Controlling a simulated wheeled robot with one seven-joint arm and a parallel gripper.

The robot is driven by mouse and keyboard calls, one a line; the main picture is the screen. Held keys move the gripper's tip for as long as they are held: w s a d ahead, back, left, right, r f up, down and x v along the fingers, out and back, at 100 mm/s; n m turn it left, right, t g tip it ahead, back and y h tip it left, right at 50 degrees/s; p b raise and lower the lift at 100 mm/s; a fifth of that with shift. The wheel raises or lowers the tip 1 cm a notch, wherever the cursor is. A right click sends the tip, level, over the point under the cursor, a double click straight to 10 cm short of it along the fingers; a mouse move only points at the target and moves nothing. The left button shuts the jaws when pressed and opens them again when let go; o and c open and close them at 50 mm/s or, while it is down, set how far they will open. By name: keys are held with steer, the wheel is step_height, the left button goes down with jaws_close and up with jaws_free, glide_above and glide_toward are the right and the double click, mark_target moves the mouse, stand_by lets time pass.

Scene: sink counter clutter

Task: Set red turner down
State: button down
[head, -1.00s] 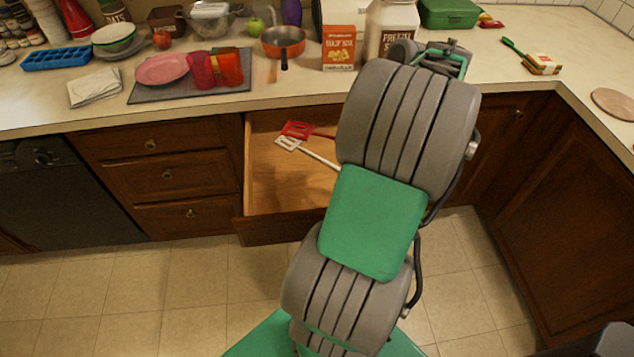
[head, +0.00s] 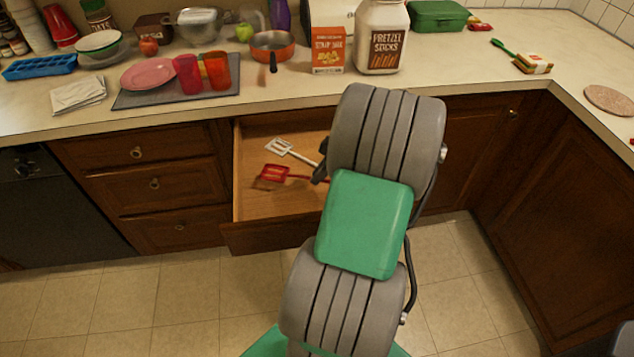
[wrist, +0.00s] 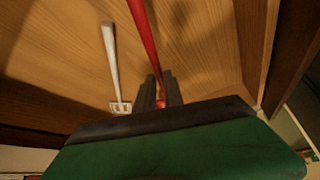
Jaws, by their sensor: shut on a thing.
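The red turner (head: 274,173) is in the open wooden drawer (head: 250,206) area, its slotted head pointing left in the head view. Its red handle (wrist: 143,38) runs between the fingers of my gripper (wrist: 159,88) in the wrist view, and the gripper is shut on it. A dark shadow lies beside the red head, and I cannot tell whether it touches the drawer floor. A white slotted turner (head: 280,148) lies behind it in the drawer; its handle (wrist: 110,52) shows left of the red one. My arm hides most of the gripper in the head view.
The drawer's left part has bare floor. Its front edge and side walls stand close around my gripper. On the counter above are an orange pan (head: 272,46), a snack box (head: 327,50), a pretzel jar (head: 381,38) and cups on a grey mat (head: 150,99).

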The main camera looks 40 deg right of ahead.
steer(key=f, duration=0.3)
steer(key=shift+w+a, duration=0.2)
steer(key=shift+a, duration=0.05)
steer(key=shift+f, duration=0.5)
steer(key=c, duration=1.5)
jaws_free()
steer(key=shift+o, duration=0.2)
steer(key=shift+d, duration=0.1)
